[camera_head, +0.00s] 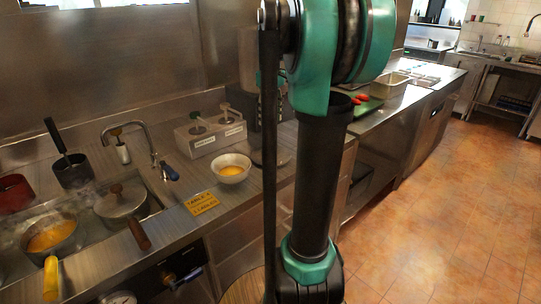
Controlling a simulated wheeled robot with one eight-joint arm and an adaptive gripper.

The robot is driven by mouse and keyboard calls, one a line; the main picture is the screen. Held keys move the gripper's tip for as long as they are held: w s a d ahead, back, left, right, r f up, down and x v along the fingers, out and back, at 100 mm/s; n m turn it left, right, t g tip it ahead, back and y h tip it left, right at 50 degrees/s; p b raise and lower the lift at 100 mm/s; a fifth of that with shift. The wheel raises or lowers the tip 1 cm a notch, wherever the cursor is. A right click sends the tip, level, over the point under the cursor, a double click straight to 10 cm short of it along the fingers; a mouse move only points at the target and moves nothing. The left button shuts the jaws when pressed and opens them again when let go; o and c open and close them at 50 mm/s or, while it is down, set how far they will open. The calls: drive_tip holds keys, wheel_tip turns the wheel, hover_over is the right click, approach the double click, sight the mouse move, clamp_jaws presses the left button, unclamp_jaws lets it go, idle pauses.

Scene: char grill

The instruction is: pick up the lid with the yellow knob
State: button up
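I see no lid that clearly has a yellow knob. A grey metal lid (119,198) with a brown knob (116,188) covers a pot with a brown handle (138,234), at the left of the counter. Left of it, an uncovered pot (52,238) holds orange liquid and has a yellow handle (51,278). My arm crosses the middle of the view from top to bottom and hides part of the counter. My gripper is not in view.
A sink tap (148,140) rises behind the pots. A pump dispenser box (208,137) is at the wall. Tiled floor (450,220) is open at the right.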

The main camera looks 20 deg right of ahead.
hover_over(271, 145)
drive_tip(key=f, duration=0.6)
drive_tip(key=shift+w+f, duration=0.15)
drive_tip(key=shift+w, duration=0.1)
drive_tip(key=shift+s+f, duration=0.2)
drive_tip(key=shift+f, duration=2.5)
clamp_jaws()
